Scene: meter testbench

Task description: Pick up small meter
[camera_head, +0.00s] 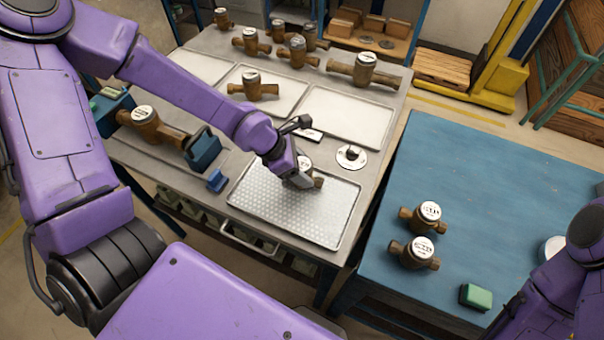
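A small brown meter with a white dial (305,163) is at the upper part of the dimpled metal tray (325,228) on the grey bench. It is partly hidden by my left gripper (302,180), which is right over it. The fingers are too small and covered to tell whether they are open or shut on the meter, or whether the meter touches the tray. My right arm comes in at the lower right; its gripper is not clearly in view.
Two similar meters (429,211) (419,251) and a green block (476,296) are on the blue table (500,170). A meter in a blue clamp (204,150) stands left of my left gripper. Several meters and pale trays (348,115) fill the bench's back. A round plate (351,157) lies right of the gripper.

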